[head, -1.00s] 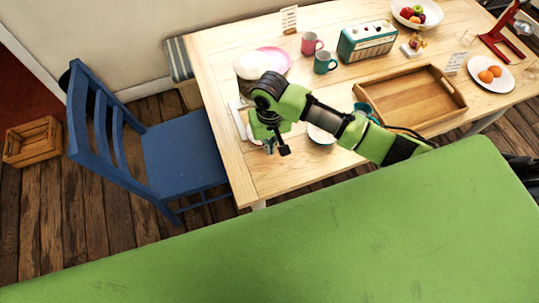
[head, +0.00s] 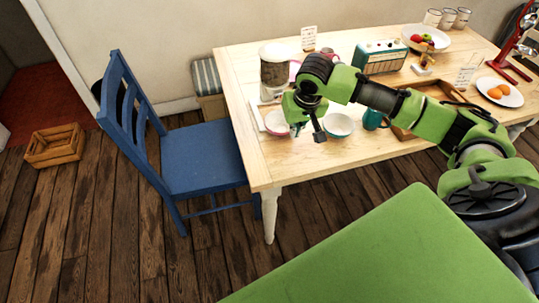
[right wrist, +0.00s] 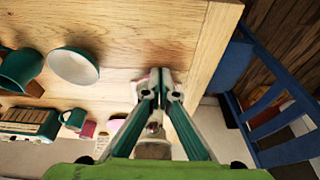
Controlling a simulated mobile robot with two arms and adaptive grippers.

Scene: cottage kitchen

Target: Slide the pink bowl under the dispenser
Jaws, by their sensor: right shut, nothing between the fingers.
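The dispenser (head: 274,72), a brown-filled jar with a white lid, stands at the table's left end. The small pink bowl (head: 275,123) is at the front of its pale base, beside my right gripper. My right gripper (head: 297,128) points down and is shut and empty; I cannot tell whether it touches the bowl. In the right wrist view its closed fingers (right wrist: 160,86) mostly cover what seems to be the pink bowl. The dispenser shows beneath the fingers there (right wrist: 152,148). My left gripper is not in view.
A white bowl with a teal outside (head: 338,126) and a teal cup (head: 373,120) stand right of the gripper. A wooden tray (head: 428,87) and radio (head: 380,57) lie further right. A blue chair (head: 200,155) stands left; bare tabletop (head: 285,168) lies in front.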

